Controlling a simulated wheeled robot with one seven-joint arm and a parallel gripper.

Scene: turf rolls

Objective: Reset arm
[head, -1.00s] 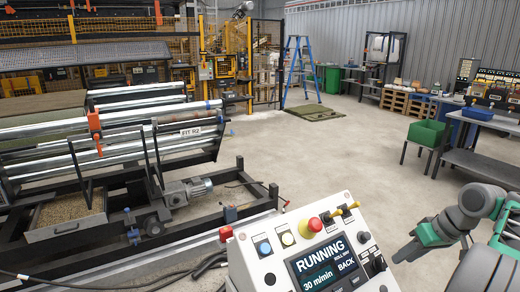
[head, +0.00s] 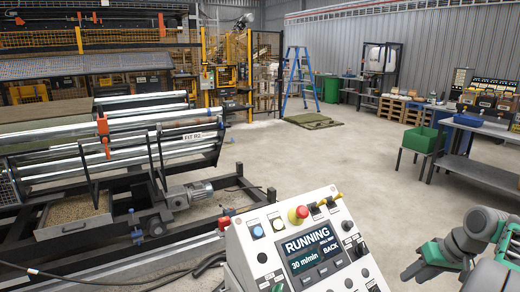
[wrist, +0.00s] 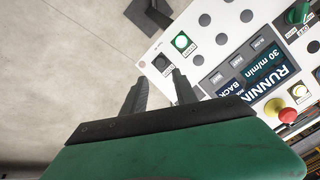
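My gripper (head: 408,272) is at the lower right of the head view, apart from the control panel (head: 240,252) and to its right. In the wrist view my gripper (wrist: 157,78) shows two dark fingers with a gap between them and nothing held. The panel (wrist: 207,22) lies beyond the fingers there, with its screen (wrist: 262,70) partly cut off. In the head view the screen (head: 310,248) reads RUNNING, 30 m/min and BACK. A red button (head: 298,214) with a yellow collar sits on the panel's top edge.
The roller machine (head: 130,140) fills the left side. A green bin (head: 422,139) on a stand and a workbench (head: 480,165) are at the right. A blue ladder (head: 298,80) and a turf piece (head: 313,120) are farther back. The middle floor (head: 330,160) is clear.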

